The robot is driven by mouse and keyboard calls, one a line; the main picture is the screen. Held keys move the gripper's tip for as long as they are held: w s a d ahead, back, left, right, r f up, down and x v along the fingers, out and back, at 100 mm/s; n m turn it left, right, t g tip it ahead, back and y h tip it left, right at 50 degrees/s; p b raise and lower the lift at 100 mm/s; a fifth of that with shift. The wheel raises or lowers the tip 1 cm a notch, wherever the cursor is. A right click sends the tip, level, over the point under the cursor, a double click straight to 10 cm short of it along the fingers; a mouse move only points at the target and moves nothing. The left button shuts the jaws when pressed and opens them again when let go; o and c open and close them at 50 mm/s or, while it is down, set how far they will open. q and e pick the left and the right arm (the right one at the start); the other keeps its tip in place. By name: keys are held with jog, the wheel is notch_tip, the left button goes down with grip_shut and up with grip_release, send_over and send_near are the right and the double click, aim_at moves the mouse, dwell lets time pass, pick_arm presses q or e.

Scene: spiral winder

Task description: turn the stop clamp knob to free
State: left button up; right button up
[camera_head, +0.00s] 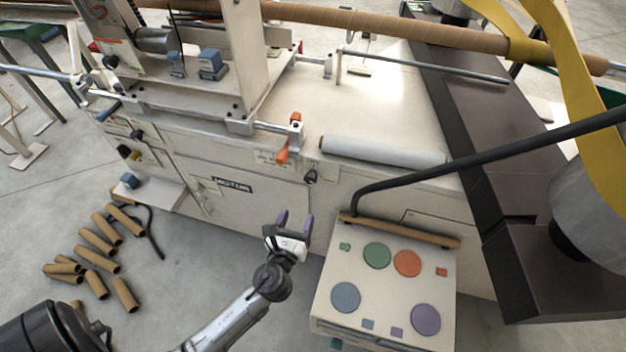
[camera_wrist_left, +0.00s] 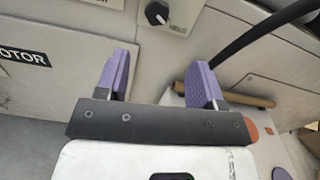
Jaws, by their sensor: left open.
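A dark knob (camera_head: 311,176) is on the machine front just to the right and below. A black knob with a pale pointer mark also shows at the top of the left wrist view (camera_wrist_left: 157,13). My left gripper (camera_head: 296,222), with purple fingers, is open and empty, in front of the machine and below these parts. It also shows open in the left wrist view (camera_wrist_left: 161,68).
A control box (camera_head: 387,292) with coloured round buttons stands right of my left gripper. A black bar (camera_head: 490,156) crosses above it. A white roll (camera_head: 383,151) lies on the machine top. Several cardboard tubes (camera_head: 100,235) lie on the floor at left. A MOTOR panel (camera_head: 232,186) is left.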

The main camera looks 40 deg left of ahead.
aim_at(310, 181)
pick_arm(q)
jog(key=b+x, duration=0.1)
jog(key=x, duration=0.5)
jog(key=b+x, duration=0.1)
jog(key=x, duration=0.6)
jog(key=shift+w+a+b, duration=0.1)
jog(key=shift+a+b, duration=0.2)
jog(key=shift+b, duration=0.1)
jog(key=c, duration=0.9)
